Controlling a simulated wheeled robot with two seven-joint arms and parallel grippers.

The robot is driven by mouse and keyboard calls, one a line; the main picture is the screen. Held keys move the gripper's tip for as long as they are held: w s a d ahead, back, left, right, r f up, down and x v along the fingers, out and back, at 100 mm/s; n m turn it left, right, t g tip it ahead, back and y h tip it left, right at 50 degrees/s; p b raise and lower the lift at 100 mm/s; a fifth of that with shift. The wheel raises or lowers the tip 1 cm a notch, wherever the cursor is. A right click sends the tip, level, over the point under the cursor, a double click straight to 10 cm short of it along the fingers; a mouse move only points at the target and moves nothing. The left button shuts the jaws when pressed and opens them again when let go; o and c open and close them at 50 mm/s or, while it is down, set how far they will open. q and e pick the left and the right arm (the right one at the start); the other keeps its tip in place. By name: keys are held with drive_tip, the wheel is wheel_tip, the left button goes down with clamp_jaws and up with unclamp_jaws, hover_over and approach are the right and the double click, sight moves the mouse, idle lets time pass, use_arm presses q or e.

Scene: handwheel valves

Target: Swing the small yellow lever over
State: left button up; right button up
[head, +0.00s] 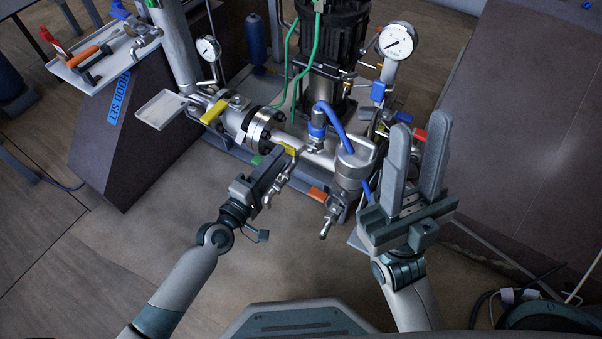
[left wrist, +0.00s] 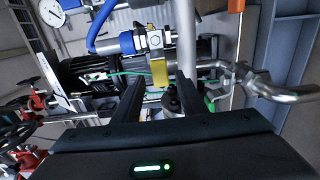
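A small yellow lever (head: 288,149) sits on the pipework right of the bolted flange. In the left wrist view the yellow lever (left wrist: 159,72) shows just beyond my fingertips, roughly in line with the gap. My left gripper (head: 277,166) is at the near side of this lever. In its wrist view the left gripper (left wrist: 161,90) has its fingers apart with no object clamped between them; contact with the lever cannot be told. A second, larger yellow lever (head: 214,111) is further left. My right gripper (head: 421,128) is open and empty, right of the pipework.
The steel flange (head: 258,130) and a filter-like canister (head: 353,165) with a blue hose flank the lever. An orange handle (head: 317,194) and bent metal pipes stand close by. Pressure gauges (head: 396,42) rise behind. A tool tray (head: 105,52) is at upper left. The floor in front is clear.

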use_arm(q)
drive_tip(key=shift+x, duration=1.6)
drive_tip(key=shift+c, duration=0.3)
drive_tip(key=c, duration=0.8)
drive_tip(key=shift+o, duration=0.2)
